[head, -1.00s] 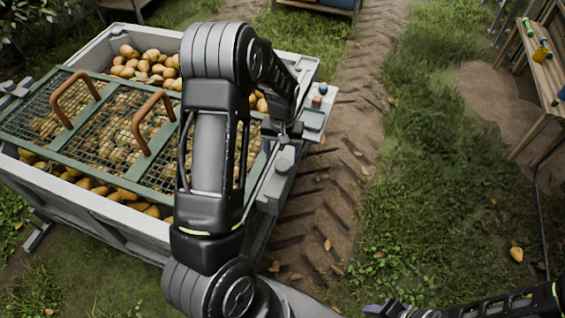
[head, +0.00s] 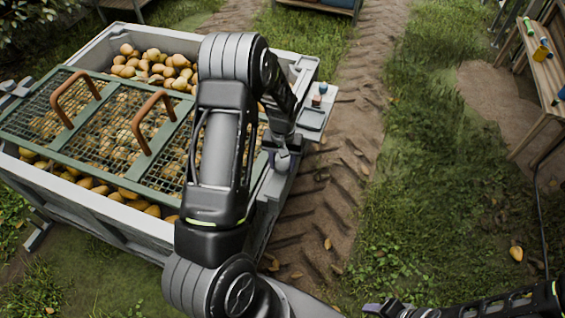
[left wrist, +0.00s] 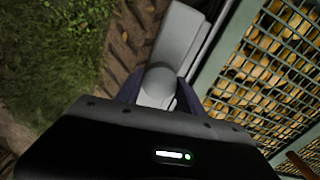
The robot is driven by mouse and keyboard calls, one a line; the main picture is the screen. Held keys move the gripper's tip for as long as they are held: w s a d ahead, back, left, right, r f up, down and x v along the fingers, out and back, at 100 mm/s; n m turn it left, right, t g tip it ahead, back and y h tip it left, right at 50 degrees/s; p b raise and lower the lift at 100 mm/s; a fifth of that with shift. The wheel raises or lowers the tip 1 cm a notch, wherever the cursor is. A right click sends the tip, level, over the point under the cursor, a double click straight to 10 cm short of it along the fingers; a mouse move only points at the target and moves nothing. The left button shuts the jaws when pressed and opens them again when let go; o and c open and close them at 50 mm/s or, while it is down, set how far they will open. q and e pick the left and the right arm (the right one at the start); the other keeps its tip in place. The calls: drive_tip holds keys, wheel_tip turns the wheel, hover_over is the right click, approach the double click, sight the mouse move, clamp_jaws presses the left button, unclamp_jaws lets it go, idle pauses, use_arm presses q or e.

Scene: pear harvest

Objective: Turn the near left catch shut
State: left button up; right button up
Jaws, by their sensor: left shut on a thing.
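The catch is a grey round knob (left wrist: 160,82) on a pale grey plate at the crate's edge, beside the mesh lid. In the head view it is at the crate's right side, mostly hidden by my left gripper (head: 283,160). In the left wrist view my left gripper (left wrist: 158,92) has its dark fingers on both sides of the knob, shut on it. The green-framed mesh lid (head: 94,138) lies over the crate's near part. My right gripper (head: 385,308) is low at the bottom edge of the head view; its jaws are too unclear to read.
The grey crate (head: 110,222) is full of pears, uncovered at its far end. The lid has two brown handles (head: 150,125). A small tray (head: 312,118) sits on the crate's right edge. A wooden bench (head: 545,75) stands far right.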

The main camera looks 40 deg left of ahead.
use_arm(q)
clamp_jaws()
drive_tip(key=shift+n, duration=0.3)
idle(0.6)
drive_tip(key=shift+n+b, duration=0.5)
drive_tip(key=shift+n, duration=0.7)
drive_tip(key=n, duration=0.3)
drive_tip(key=shift+n, duration=0.3)
drive_tip(key=n, duration=0.5)
drive_tip(key=shift+r, duration=0.1)
drive_tip(key=n+p, duration=0.2)
drive_tip(key=n, duration=0.4)
drive_tip(key=shift+n, duration=0.3)
drive_tip(key=o, duration=0.6)
unclamp_jaws()
